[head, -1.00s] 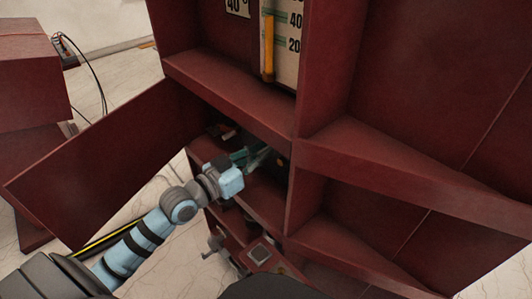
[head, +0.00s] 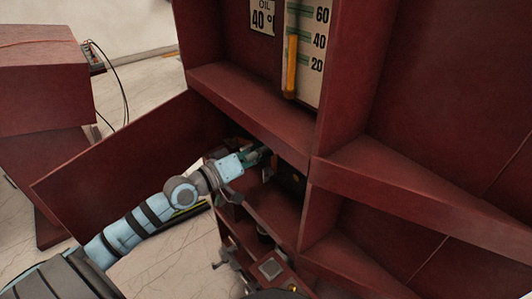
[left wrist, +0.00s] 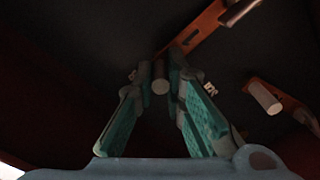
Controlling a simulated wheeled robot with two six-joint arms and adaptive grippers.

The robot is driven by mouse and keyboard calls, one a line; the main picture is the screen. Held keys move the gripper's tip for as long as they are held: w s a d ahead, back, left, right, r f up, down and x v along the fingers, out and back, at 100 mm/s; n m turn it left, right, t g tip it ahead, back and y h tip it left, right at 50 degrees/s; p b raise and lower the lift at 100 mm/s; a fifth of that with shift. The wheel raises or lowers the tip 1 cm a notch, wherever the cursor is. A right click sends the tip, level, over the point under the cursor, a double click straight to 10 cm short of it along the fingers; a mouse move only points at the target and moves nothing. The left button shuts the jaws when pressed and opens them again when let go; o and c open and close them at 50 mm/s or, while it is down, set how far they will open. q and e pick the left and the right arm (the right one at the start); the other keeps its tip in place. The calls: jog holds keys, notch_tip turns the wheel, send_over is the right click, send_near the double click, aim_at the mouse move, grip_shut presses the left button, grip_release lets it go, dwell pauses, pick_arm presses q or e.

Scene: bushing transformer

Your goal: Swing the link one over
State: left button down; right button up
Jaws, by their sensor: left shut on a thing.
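In the left wrist view, a copper-coloured link bar (left wrist: 203,29) runs diagonally across the dark panel, with a grey peg (left wrist: 241,11) near its upper end. A second copper-coloured piece (left wrist: 292,112) lies to the right, with its own pale grey peg (left wrist: 263,97). My left gripper (left wrist: 160,80), with green finger pads, is shut on a grey round peg (left wrist: 160,77) near the lower end of the first bar. In the head view my left gripper (head: 262,156) reaches into the dark compartment, and the links are hidden or too small to tell.
The red cabinet (head: 250,108) surrounds the compartment, and its open door (head: 110,165) stands left of my left arm. A thermometer gauge (head: 304,50) is above. A lower shelf (head: 275,215) and a square fitting (head: 270,268) are below. Small white labels (left wrist: 209,88) sit on the panel.

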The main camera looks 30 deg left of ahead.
dwell(0.4)
pick_arm(q)
jog(key=c, duration=1.6)
grip_release()
jog(key=shift+a, duration=0.15)
jog(key=shift+c, duration=0.2)
